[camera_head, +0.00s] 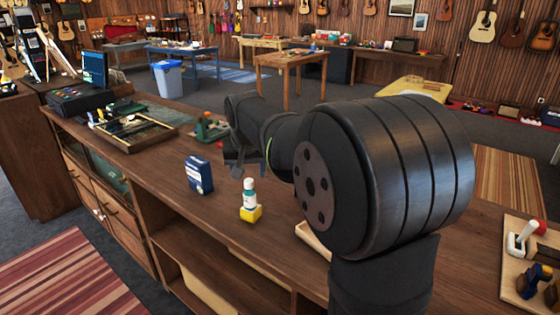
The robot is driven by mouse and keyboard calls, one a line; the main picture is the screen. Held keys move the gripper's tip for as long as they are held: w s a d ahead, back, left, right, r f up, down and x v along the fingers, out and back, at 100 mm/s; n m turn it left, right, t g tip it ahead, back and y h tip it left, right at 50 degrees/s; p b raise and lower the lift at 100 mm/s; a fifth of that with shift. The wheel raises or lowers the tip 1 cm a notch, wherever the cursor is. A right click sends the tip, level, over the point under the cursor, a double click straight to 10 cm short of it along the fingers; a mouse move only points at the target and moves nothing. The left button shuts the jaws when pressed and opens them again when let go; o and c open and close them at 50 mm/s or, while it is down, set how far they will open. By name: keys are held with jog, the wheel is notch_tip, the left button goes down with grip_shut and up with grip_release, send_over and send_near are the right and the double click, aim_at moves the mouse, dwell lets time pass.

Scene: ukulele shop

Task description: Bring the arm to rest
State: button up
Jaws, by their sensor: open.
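My arm reaches from the right front over the wooden counter (165,160), its large dark joint close to the camera. My gripper (238,172) hangs over the counter, small in the picture and partly lost against its dark links. It looks open, and I see nothing between its fingers. It is behind a small white and teal bottle (249,192), which stands upright on or against a yellow block (250,213); I cannot tell which. A dark blue box (199,174) stands to the left of the gripper.
A green tool (208,127) stands farther back. A framed tray (135,133) and a black case (78,98) lie at the counter's left end. A wooden board (532,262) with tools is at the right. The large arm joint hides part of the counter.

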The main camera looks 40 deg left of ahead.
aim_at(249, 181)
jog(key=x, duration=1.1)
jog(key=shift+f, duration=0.25)
jog(key=shift+w+a, duration=0.15)
jog(key=shift+r, duration=1.75)
